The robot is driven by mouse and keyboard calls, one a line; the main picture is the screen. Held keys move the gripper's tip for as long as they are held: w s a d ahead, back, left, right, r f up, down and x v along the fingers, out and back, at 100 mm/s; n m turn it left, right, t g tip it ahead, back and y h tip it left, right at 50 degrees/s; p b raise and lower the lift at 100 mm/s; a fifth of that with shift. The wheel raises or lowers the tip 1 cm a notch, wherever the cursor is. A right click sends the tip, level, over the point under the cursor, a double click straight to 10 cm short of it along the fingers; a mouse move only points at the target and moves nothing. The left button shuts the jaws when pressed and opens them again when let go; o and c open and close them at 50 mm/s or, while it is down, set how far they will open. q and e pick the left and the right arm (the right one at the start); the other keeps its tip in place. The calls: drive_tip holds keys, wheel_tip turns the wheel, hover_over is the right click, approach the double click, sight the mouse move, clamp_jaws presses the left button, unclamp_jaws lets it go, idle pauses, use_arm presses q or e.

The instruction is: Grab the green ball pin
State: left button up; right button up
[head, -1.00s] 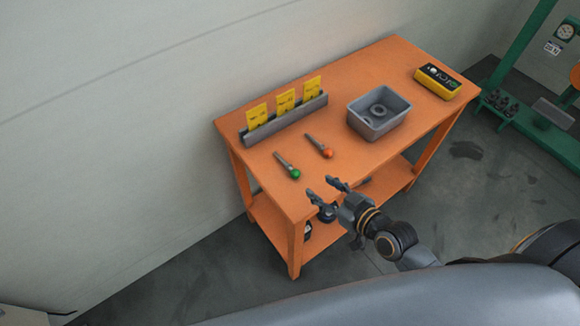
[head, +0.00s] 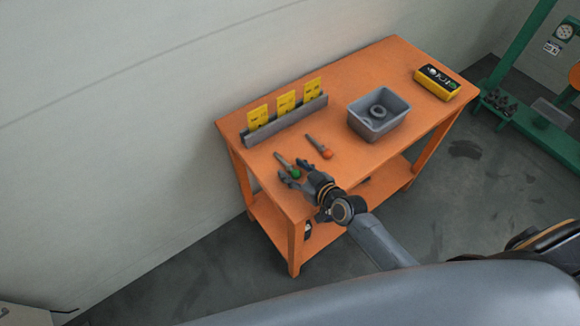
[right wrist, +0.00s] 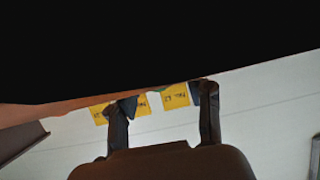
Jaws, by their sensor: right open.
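The green ball pin (head: 296,174) lies on the orange table top near its front edge, its grey shaft pointing to the back left. My right gripper (head: 292,171) is open, with its fingers around the green ball in the head view. I cannot tell whether they touch it. In the right wrist view a sliver of green (right wrist: 160,88) shows between the two open fingers (right wrist: 166,96); the rest of the pin is hidden there. My left gripper is not in view.
An orange ball pin (head: 326,152) lies just right of the green one. A grey holder (head: 290,121) with yellow cards stands behind. A grey bin (head: 366,128) and a yellow device (head: 437,84) are farther right on the orange table (head: 352,80).

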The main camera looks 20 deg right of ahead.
clamp_jaws()
drive_tip(key=shift+r, duration=0.1)
